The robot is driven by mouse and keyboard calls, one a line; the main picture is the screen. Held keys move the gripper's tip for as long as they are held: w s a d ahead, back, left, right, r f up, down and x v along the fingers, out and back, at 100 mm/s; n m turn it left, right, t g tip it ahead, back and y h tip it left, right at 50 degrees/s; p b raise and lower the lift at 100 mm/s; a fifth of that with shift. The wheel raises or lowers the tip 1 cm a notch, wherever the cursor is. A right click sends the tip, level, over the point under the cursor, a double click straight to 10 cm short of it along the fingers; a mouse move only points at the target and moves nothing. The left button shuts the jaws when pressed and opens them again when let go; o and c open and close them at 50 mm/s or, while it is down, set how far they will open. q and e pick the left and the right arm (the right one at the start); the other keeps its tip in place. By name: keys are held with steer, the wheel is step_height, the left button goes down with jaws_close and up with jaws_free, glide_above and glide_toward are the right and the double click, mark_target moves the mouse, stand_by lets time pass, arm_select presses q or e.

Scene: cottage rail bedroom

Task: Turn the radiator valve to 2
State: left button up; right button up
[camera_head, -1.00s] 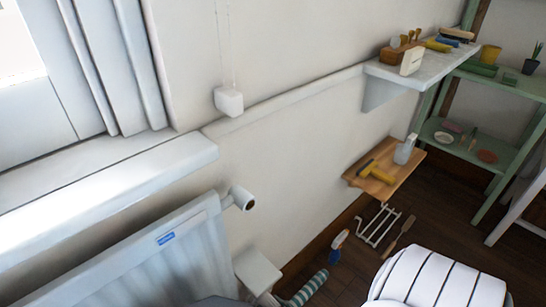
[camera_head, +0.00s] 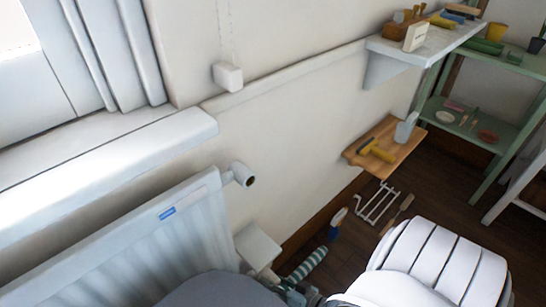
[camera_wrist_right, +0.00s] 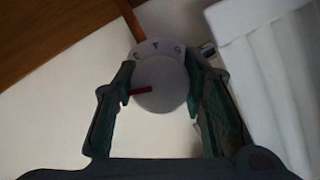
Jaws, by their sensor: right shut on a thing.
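The radiator valve is a white round knob (camera_wrist_right: 160,82) with a red pointer mark and dark figures along its rim, too blurred to read surely. In the right wrist view my right gripper (camera_wrist_right: 159,92) has one finger on each side of the knob and is shut on it. The white radiator (camera_head: 150,248) is at the lower left of the head view; its ribbed side also shows at the right of the wrist view (camera_wrist_right: 275,85). In the head view, my right arm hides the knob, and only dark parts of the gripper show. My left gripper is not in view.
A white stub with a dark end (camera_head: 243,174) sticks out at the radiator's top corner. A white box (camera_head: 257,247) is on the wall below. A wooden shelf (camera_head: 386,150), a white rack (camera_head: 376,203) and a green striped roll (camera_head: 307,264) are nearby.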

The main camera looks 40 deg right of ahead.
steer(key=shift+a+m+y, duration=0.1)
steer(key=shift+m+y, duration=0.2)
steer(key=shift+m, duration=0.1)
stand_by(0.4)
steer(key=o, duration=1.2)
steer(key=shift+c, duration=0.2)
steer(key=shift+s, duration=0.25)
steer(key=v, duration=1.1)
steer(key=shift+s, duration=0.3)
